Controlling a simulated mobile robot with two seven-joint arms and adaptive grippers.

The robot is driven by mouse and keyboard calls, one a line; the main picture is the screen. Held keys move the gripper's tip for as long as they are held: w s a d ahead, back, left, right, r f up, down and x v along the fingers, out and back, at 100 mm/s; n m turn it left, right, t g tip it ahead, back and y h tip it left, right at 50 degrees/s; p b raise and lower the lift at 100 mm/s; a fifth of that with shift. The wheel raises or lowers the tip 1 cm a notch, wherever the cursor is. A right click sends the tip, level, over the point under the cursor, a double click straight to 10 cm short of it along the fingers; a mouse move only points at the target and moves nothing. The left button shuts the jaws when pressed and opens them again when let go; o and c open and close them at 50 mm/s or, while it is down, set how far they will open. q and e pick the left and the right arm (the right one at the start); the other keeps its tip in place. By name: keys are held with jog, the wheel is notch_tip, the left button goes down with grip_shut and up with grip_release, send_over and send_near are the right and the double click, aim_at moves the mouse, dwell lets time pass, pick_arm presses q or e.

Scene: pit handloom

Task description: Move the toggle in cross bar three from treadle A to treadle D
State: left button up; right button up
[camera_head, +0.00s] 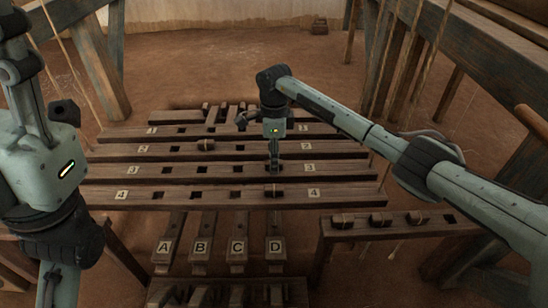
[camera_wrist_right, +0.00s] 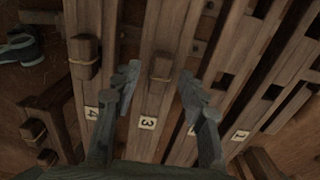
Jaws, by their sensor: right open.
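Cross bar three (camera_head: 130,172) is a long wooden bar with a number 3 near each end. Its three left holes look dark and empty. My right gripper (camera_head: 273,163) points down over its right hole, in line with treadle D (camera_head: 275,255). In the right wrist view the right gripper (camera_wrist_right: 160,78) is open, its fingers on either side of a wooden toggle (camera_wrist_right: 160,67) with a pale cord band, on the bar marked 3. Gaps show between toggle and fingers. Treadle A (camera_head: 166,252) is at the left of the treadles. My left gripper's fingers are out of view.
Cross bar four (camera_head: 140,197) carries a toggle (camera_head: 273,191) in its right hole, close in front of my right gripper. Cross bar two has a toggle (camera_head: 206,145). A side bench (camera_head: 340,235) at the right holds several toggles. Loom posts (camera_head: 480,60) stand at the right.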

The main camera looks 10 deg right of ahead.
notch_tip(320, 180, up, 12)
dwell(0.6)
